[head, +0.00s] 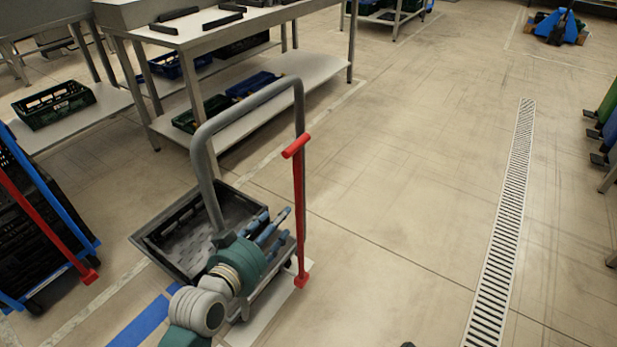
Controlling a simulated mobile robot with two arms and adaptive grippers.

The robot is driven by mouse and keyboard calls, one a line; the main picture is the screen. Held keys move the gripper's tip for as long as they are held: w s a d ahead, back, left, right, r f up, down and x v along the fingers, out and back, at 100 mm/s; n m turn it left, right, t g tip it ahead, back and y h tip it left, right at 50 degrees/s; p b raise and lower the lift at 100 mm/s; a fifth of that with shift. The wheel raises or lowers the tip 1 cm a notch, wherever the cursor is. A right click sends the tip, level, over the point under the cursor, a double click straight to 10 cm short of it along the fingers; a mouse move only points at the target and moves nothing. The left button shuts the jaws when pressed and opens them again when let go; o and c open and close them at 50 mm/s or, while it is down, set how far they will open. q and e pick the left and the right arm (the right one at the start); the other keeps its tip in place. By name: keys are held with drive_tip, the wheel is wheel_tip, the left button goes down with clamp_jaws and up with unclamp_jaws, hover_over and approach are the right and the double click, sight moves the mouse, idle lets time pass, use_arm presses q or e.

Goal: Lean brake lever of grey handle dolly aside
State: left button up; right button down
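The grey handle dolly (299,107) stands left of centre in the head view, its tall bent tube handle rising above a black crate (160,250). The red brake lever (298,210) stands nearly upright along the handle's right post, with a short crossbar on top and a red foot near the floor. My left arm, teal and grey, reaches in from the lower left over the crate. My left gripper (275,230) has its bluish fingers spread, with nothing seen between them. My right gripper is not in view.
A blue-framed dolly with stacked black crates (30,225) and its own red lever (45,225) stands at the left edge. A steel table (190,35) with a lower shelf is behind. A floor drain grate (505,220) runs along the right. Floor right of the dolly is clear.

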sight(297, 163)
use_arm(q)
drive_tip(key=w+d+r+t, duration=0.1)
drive_tip(key=w+r, duration=0.1)
drive_tip(key=w, duration=0.1)
drive_tip(key=w+d+r+t+b, duration=0.1)
drive_tip(key=w+r, duration=0.1)
drive_tip(key=w, duration=0.1)
drive_tip(key=w+d+r+h, duration=0.1)
drive_tip(key=w+r, duration=0.1)
drive_tip(key=w, duration=0.1)
drive_tip(key=shift+w+d+r+t+b, duration=0.2)
drive_tip(key=shift+d+r+t+b, duration=0.1)
drive_tip(key=shift+d+r+t, duration=0.1)
drive_tip(key=b+x, duration=0.1)
drive_tip(key=x, duration=0.3)
drive_tip(key=shift+w+d, duration=0.1)
drive_tip(key=shift+w, duration=0.25)
drive_tip(key=shift+w+d, duration=0.15)
drive_tip(key=shift+w, duration=0.15)
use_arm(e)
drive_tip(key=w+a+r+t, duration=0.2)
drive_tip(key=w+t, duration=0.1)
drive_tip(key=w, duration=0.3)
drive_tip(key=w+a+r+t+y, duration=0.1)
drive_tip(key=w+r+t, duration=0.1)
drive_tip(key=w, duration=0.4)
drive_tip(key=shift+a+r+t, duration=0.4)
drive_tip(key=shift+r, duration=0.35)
use_arm(q)
clamp_jaws()
